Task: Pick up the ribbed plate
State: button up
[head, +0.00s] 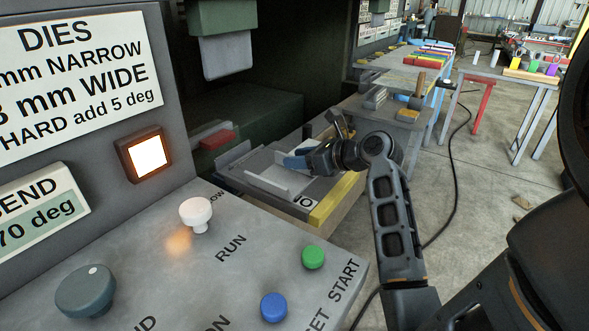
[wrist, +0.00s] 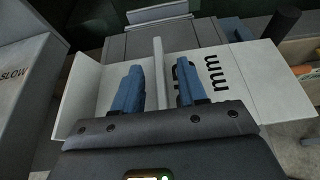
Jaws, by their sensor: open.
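A pale plate with an upright rib, which I take for the ribbed plate (head: 268,183), lies on the grey press bed. In the wrist view the plate (wrist: 88,88) has a raised flange at left and a thin rib standing near the middle. My gripper (head: 298,161) is over the plate. In the wrist view my gripper (wrist: 160,84) is open, with one blue finger on each side of the rib. Gaps show between the fingers and the rib. My gripper hides the near part of the plate, and I cannot tell how far down the fingertips reach.
A control panel (head: 240,275) with knobs and buttons fills the front left. The press ram (head: 225,55) hangs above and behind the bed. A yellow-edged strip (head: 335,203) marks the bed's near right edge. Workbenches (head: 425,60) stand beyond; open floor lies right.

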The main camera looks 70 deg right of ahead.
grip_shut()
dwell(0.3)
dwell(0.7)
jog(key=shift+r, duration=0.15)
